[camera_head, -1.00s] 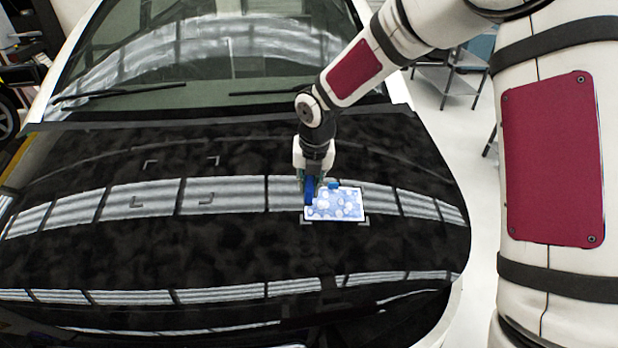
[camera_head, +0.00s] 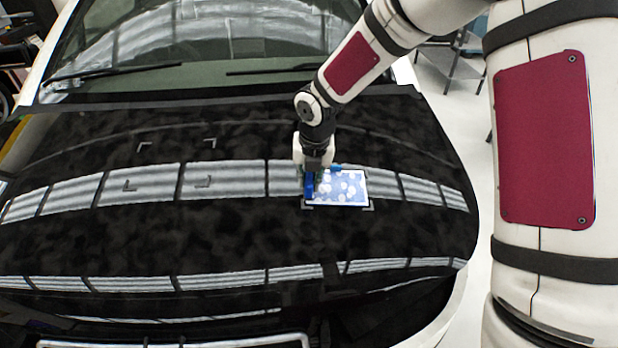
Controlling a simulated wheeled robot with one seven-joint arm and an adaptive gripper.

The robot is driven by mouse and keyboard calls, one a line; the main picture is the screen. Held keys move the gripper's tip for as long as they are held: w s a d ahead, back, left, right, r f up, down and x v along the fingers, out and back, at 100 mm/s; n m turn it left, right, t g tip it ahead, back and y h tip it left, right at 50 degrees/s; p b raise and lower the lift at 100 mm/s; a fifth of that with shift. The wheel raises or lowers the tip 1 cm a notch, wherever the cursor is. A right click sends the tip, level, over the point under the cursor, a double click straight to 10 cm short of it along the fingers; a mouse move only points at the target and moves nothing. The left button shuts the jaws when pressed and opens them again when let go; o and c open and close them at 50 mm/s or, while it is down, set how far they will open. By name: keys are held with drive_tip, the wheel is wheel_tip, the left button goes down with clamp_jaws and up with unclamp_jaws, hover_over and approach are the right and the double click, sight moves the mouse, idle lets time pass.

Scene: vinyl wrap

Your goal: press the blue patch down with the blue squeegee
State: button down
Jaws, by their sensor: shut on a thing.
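The blue patch (camera_head: 348,188) is a light blue rectangle with pale round spots. It lies on the black car hood, within corner marks on the right side. My gripper (camera_head: 315,170) points down above the patch's left end. It is shut on the blue squeegee (camera_head: 309,187), which stands upright at the patch's left edge. I cannot tell whether the squeegee's edge touches the patch. A small blue part shows at the patch's far edge, right of the gripper. The gripper's fingers are partly hidden.
The glossy black hood (camera_head: 120,235) carries bright reflections. Another set of corner marks (camera_head: 175,165) on the left is empty. The windshield (camera_head: 200,45) and wipers lie behind. A metal stand (camera_head: 452,65) is on the floor at the right.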

sight(341, 189)
drive_tip(key=shift+b+x, duration=0.4)
drive_tip(key=shift+x, duration=0.35)
idle(0.4)
drive_tip(key=shift+d, duration=0.15)
drive_tip(key=shift+w+d+p, duration=0.1)
drive_tip(key=shift+d+p, duration=0.2)
drive_tip(key=shift+d, duration=0.65)
drive_tip(key=shift+d, duration=0.1)
drive_tip(key=shift+d+f, duration=0.15)
drive_tip(key=shift+d, duration=0.85)
drive_tip(key=shift+d+p, duration=0.15)
drive_tip(key=shift+p, duration=0.15)
drive_tip(key=shift+d, duration=1)
drive_tip(key=shift+d+f+p, duration=0.1)
drive_tip(key=shift+d+p, duration=0.4)
drive_tip(key=shift+d, duration=0.55)
